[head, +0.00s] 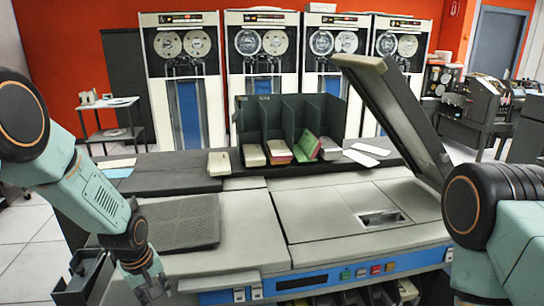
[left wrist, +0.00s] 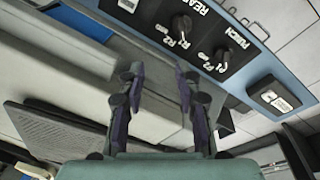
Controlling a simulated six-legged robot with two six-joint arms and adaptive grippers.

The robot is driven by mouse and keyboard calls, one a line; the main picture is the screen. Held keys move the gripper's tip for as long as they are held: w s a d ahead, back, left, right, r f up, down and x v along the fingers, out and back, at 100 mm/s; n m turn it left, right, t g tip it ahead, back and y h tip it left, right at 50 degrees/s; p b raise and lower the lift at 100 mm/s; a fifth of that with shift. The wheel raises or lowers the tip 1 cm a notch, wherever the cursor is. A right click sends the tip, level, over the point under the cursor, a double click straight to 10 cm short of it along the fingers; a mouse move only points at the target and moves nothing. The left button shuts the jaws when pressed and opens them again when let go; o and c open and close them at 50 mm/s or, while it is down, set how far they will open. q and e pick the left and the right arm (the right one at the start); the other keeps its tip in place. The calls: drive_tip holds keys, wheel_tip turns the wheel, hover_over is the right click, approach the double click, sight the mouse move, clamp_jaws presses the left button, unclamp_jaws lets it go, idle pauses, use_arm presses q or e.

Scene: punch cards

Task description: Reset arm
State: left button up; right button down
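My left arm comes in from the left in the head view, and its gripper (head: 150,286) points down at the front left edge of the card machine (head: 240,265). In the left wrist view the two fingers of this gripper (left wrist: 160,78) stand apart with nothing between them.
A dark lid (head: 395,115) stands raised at the machine's right. A dark divided rack (head: 285,115) holds card stacks (head: 280,152) behind the machine. Loose white cards (head: 365,155) lie to its right. A ridged dark plate (head: 180,222) lies on the machine's left, near my left arm.

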use_arm(q)
drive_tip(key=s+d+f+m, duration=0.1)
drive_tip(key=s+f, duration=0.1)
drive_tip(key=s+d+f+m+t+b, duration=0.1)
drive_tip(key=f, duration=0.1)
drive_tip(key=s+d+f+m+b, duration=0.1)
drive_tip(key=s+f, duration=0.1)
drive_tip(key=shift+s+d+f+m, duration=0.3)
drive_tip(key=shift+s+d+m, duration=0.05)
drive_tip(key=shift+m, duration=0.05)
drive_tip(key=s+d+f+m+g+b, duration=0.1)
drive_tip(key=s+f+b, duration=0.4)
drive_tip(key=s, duration=0.9)
drive_tip(key=s+d+f+m+g+b, duration=0.1)
drive_tip(key=s+f+m+b, duration=0.3)
drive_tip(key=s+f, duration=0.7)
drive_tip(key=s+d+b, duration=0.1)
drive_tip(key=s+b, duration=0.1)
drive_tip(key=s, duration=0.2)
drive_tip(key=shift+d+f+g+b, duration=0.25)
drive_tip(key=shift+d+g+b, duration=0.05)
drive_tip(key=shift+d+g, duration=0.1)
drive_tip(key=shift+d, duration=0.1)
